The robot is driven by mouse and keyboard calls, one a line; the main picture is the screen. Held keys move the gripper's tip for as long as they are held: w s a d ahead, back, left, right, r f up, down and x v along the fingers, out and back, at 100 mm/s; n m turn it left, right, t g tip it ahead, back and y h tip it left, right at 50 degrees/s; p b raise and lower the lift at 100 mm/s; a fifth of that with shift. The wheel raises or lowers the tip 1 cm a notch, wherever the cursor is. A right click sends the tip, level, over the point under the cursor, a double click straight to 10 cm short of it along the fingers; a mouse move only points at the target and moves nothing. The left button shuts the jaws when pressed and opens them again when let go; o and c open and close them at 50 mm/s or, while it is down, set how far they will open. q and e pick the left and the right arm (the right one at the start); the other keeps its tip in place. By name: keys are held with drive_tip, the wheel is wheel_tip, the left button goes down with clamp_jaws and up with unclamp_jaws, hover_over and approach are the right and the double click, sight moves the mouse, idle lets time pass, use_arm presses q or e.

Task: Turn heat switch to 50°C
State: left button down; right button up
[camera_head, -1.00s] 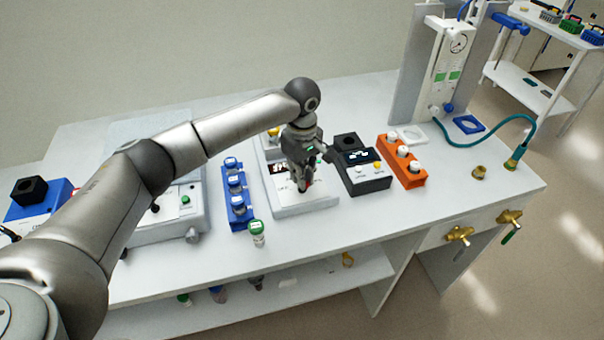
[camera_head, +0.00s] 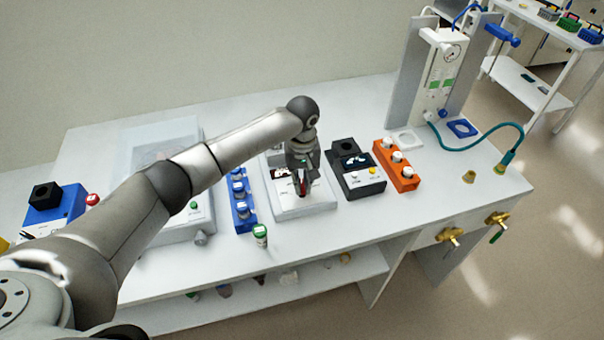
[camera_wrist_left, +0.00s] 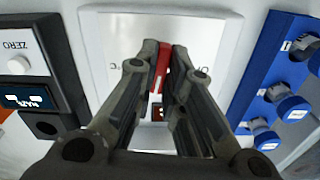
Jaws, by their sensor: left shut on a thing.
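The heat switch (camera_wrist_left: 162,66) is a red piece seen between the fingertips in the left wrist view, on the white device (camera_head: 314,205). The device's red-lit display shows only in part, and its number cannot be read. Its panel lettering is mostly hidden by the fingers. My left gripper (camera_head: 302,192) points down over the front of the device and is shut on the red switch; it also shows in the left wrist view (camera_wrist_left: 162,50). The switch's exact setting cannot be told. My right gripper is not in view.
A blue rack (camera_head: 242,216) with capped vials stands left of the device, and a green-capped vial (camera_head: 260,236) stands in front of it. A black device (camera_head: 366,186) and an orange rack (camera_head: 408,181) stand to the right. Bench space in front is mostly clear.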

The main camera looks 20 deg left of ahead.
sight(303, 184)
use_arm(q)
drive_tip(key=shift+m+p, duration=0.65)
drive_tip(key=shift+m, duration=0.55)
drive_tip(key=c, duration=1.5)
unclamp_jaws()
wheel_tip(303, 184, up, 12)
drive_tip(key=shift+f, duration=0.1)
